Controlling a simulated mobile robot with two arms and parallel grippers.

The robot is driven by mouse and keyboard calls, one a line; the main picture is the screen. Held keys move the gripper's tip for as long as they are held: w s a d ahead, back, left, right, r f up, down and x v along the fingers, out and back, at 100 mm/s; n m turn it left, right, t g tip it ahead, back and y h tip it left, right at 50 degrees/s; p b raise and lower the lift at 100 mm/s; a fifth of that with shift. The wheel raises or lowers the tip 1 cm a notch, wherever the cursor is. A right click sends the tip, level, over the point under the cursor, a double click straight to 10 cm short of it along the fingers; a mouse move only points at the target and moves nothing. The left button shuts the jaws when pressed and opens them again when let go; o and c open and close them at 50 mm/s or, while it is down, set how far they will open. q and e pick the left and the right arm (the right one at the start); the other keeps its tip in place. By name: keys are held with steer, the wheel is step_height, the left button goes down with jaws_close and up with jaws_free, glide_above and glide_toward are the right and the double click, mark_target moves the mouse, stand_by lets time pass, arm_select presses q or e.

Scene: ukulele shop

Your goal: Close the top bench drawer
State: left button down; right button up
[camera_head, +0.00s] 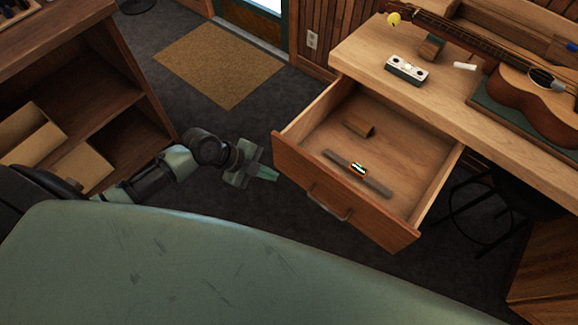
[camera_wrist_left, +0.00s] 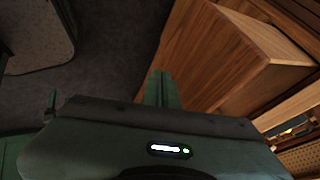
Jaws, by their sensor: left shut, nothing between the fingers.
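The top bench drawer (camera_head: 345,195) is pulled out from the wooden bench (camera_head: 370,55). Its reddish-brown front has a metal handle (camera_head: 328,203). Inside lie a small wooden block (camera_head: 358,124) and a grey strip (camera_head: 377,184) with a small banded item (camera_head: 358,169) on it. My left gripper (camera_head: 272,174) is shut and empty, just left of the drawer front and apart from it in the head view. In the left wrist view its fingers (camera_wrist_left: 161,88) point toward a wooden surface (camera_wrist_left: 215,55); whether they touch it I cannot tell. My right gripper is not in view.
A ukulele (camera_head: 535,95) lies on a green mat on the bench, near a white device (camera_head: 406,70). A wooden shelf (camera_head: 75,90) stands at left. A dark stool (camera_head: 480,200) is under the bench. A tan doormat (camera_head: 227,62) lies on open dark floor.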

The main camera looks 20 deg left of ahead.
mark_target(300, 174)
arm_select(q)
steer(key=w+d+f, duration=0.1)
steer(key=w+d+f+p, duration=0.1)
steer(key=w, duration=0.1)
steer(key=w+d+f+p, duration=0.1)
steer(key=w+f, duration=0.1)
steer(key=shift+w+d, duration=0.25)
steer(key=shift+d, duration=0.15)
